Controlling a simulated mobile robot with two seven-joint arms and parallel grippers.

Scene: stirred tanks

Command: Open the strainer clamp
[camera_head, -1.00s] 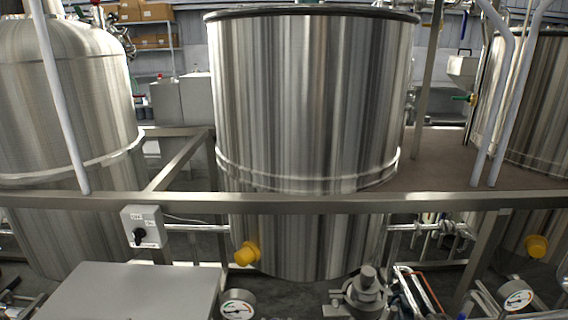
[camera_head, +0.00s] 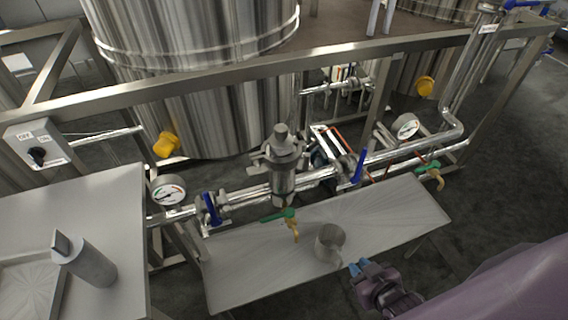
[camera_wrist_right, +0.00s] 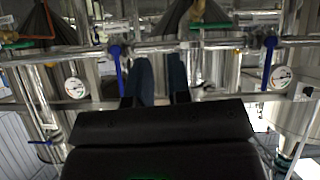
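The strainer (camera_head: 283,165) is an upright metal cylinder with a knobbed top, set in the horizontal pipe at the middle of the head view. Its clamp (camera_head: 272,157) appears as a metal band with a projecting part near the top; whether it is open is too small to tell. My right gripper (camera_head: 358,267) is below and right of the strainer, near the metal cup, apart from the strainer. In the right wrist view its two dark blue fingers (camera_wrist_right: 161,75) stand apart with nothing visible between them. My left gripper is out of view.
Blue valve handles (camera_head: 211,209) (camera_head: 358,167) flank the strainer. A green-handled tap (camera_head: 281,215) and a metal cup (camera_head: 329,243) are in front, over or on a metal tray (camera_head: 235,285). Gauges (camera_head: 168,191) (camera_head: 406,126) stand either side. A frame rail (camera_head: 250,78) crosses behind.

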